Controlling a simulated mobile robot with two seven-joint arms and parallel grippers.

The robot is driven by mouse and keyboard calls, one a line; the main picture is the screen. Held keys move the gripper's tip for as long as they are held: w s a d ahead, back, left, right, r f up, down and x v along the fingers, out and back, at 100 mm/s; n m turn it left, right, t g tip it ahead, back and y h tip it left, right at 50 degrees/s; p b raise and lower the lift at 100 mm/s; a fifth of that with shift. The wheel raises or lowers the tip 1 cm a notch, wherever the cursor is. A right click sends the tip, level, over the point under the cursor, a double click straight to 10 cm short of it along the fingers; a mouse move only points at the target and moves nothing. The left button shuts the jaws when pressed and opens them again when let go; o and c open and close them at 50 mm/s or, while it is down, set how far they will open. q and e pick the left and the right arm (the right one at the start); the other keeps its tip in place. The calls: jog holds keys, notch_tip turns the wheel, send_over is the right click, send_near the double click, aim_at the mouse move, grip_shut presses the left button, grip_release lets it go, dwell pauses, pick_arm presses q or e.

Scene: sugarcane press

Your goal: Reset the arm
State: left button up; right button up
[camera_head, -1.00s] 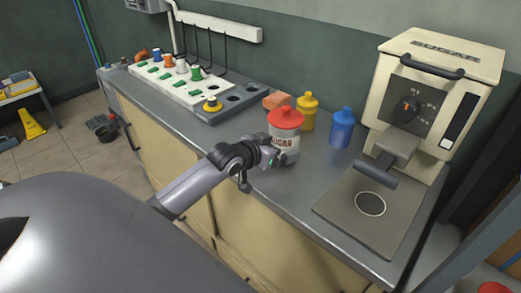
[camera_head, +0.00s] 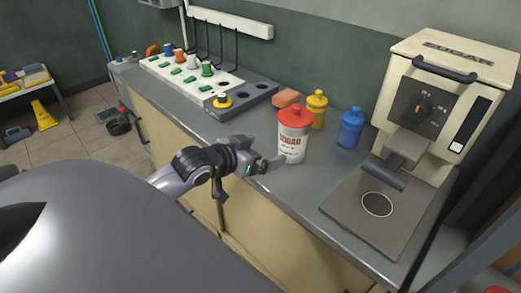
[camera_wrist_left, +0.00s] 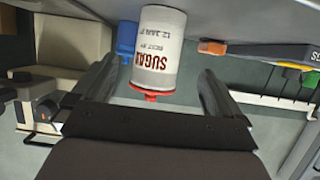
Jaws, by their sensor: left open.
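My left gripper (camera_head: 268,165) is open near the front edge of the counter, to the left of the sugar container and apart from it in the head view. The white sugar container (camera_head: 292,137) with a red lid stands upright on the counter. In the left wrist view, the sugar container (camera_wrist_left: 158,50) appears upside down, beyond and between the two open fingers of my left gripper (camera_wrist_left: 160,90). Nothing is held in it. My right gripper is not in view.
A cream sugar machine (camera_head: 440,100) with a grey plate (camera_head: 400,225) stands at the right. A blue bottle (camera_head: 350,129), a yellow bottle (camera_head: 317,108) and an orange block (camera_head: 286,98) stand behind the container. A white rack (camera_head: 190,82) with coloured knobs lies at the back left.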

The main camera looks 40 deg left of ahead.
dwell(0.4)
pick_arm(q)
jog(key=s+d+f+g, duration=0.3)
jog(key=s+d+f, duration=0.1)
jog(key=s, duration=0.4)
jog(key=s+d+f+m+g, duration=0.1)
jog(key=s+d+f+g, duration=0.25)
jog(key=s, duration=0.35)
jog(key=s+d+f+g, duration=0.3)
jog(key=s+d+f, duration=0.15)
jog(key=s, duration=0.35)
jog(key=w+d+f+t+h+p, duration=0.1)
jog(key=w+d+f+t+p, duration=0.1)
jog(key=w+f+t, duration=0.4)
jog(key=shift+w+d+f+m+t, duration=0.25)
jog(key=shift+d+m+t, duration=0.1)
jog(key=shift+d, duration=0.15)
